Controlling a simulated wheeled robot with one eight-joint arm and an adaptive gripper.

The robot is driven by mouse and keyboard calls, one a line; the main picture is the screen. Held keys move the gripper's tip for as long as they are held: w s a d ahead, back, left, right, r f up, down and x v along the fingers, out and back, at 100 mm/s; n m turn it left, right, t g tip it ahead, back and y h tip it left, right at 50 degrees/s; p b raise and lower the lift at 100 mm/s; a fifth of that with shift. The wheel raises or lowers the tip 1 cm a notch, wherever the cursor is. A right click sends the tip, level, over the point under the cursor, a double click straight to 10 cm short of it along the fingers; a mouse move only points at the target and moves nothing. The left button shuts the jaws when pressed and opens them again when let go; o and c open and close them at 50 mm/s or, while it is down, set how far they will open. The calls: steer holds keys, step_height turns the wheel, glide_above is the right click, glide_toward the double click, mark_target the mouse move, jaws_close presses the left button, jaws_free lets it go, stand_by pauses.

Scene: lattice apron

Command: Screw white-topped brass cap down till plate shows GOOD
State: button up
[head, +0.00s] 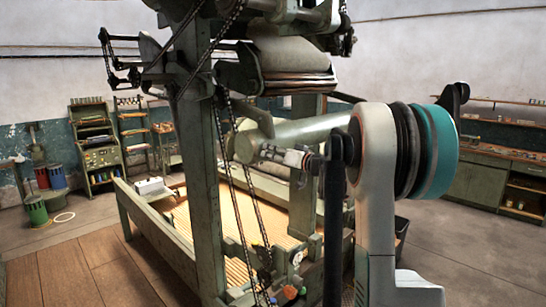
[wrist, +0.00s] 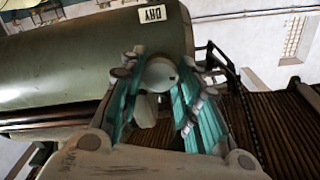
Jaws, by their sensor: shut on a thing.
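In the wrist view my gripper (wrist: 160,85) has its two teal fingers closed on either side of the white-topped cap (wrist: 160,73). The cap's round white top shows between the fingertips; its brass part is hidden. A small white plate (wrist: 153,14) with dark letters sits upside down in the picture on the large green cylinder (wrist: 60,60), just above the cap. I cannot read its word surely. In the head view my gripper (head: 268,152) is beside the end of the pale green roller (head: 300,130); the cap cannot be made out there.
The green machine post (head: 195,150) and hanging chains (head: 240,190) stand close left of my gripper in the head view. A rail (head: 160,225) and slatted bed (head: 195,215) lie below. Shelves and buckets (head: 36,210) are far back left.

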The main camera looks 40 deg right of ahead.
steer(key=m+b, duration=0.3)
steer(key=m, duration=0.2)
steer(key=shift+f+m, duration=0.1)
steer(key=shift+m, duration=0.2)
steer(key=m+b, duration=0.2)
steer(key=m, duration=0.3)
steer(key=m+b, duration=0.1)
steer(key=m, duration=0.5)
steer(key=shift+b, duration=0.35)
steer(key=m+b, duration=0.1)
steer(key=m, duration=0.3)
steer(key=shift+m, duration=0.7)
steer(key=o, duration=1.1)
steer(key=shift+s, duration=0.1)
